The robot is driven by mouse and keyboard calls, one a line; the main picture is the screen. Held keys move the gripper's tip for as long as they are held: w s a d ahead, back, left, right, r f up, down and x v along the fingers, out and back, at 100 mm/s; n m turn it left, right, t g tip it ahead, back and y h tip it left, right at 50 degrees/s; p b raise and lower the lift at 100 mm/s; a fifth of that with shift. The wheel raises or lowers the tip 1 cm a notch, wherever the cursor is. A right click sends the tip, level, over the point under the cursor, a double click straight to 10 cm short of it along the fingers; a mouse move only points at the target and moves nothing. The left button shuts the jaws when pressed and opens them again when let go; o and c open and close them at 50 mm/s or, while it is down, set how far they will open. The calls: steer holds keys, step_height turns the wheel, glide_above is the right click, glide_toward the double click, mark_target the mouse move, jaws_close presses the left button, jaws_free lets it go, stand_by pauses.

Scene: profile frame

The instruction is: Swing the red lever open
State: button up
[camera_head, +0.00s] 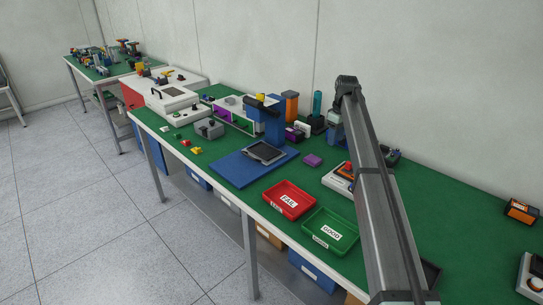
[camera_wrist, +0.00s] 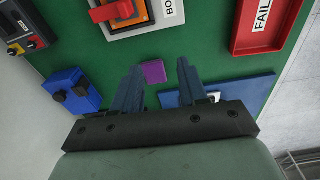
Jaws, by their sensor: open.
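The red lever (camera_wrist: 112,11) shows at the top of the wrist view. It lies across an orange panel on a light box (camera_wrist: 150,24) with a partly cut-off label, and the frame edge cuts the unit off. In the head view the same light box (camera_head: 337,183) with its orange-red top stands behind the trays, partly covered by my arm. My gripper (camera_wrist: 160,66) is open and empty, with its fingers apart over the green bench. The lever is beyond the fingertips, up and to the left in the wrist view. The gripper cannot be made out in the head view.
A purple block (camera_wrist: 153,72) shows between the fingertips. A blue unit with dark knobs (camera_wrist: 74,92) stands left, a blue plate (camera_wrist: 258,88) right. A red FAIL tray (camera_head: 275,205) and green GOOD tray (camera_head: 314,239) sit at the bench's front edge.

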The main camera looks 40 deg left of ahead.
steer(key=s+a+f+y, duration=0.1)
steer(key=s+a+f, duration=0.3)
steer(key=s+a, duration=0.4)
steer(key=s+a+f+m+y, duration=0.1)
steer(key=s+a+f, duration=0.2)
steer(key=s+a, duration=0.5)
steer(key=shift+s+a+f+m+y, duration=0.15)
steer(key=shift+s+f+m+y, duration=0.2)
steer(key=shift+s, duration=0.6)
step_height(320, 180, up, 11)
steer(key=n+h, duration=0.2)
steer(key=h, duration=0.2)
glide_above(349, 162)
steer(key=shift+y, duration=0.25)
step_height(349, 162, down, 14)
steer(key=shift+r, duration=0.1)
jaws_close()
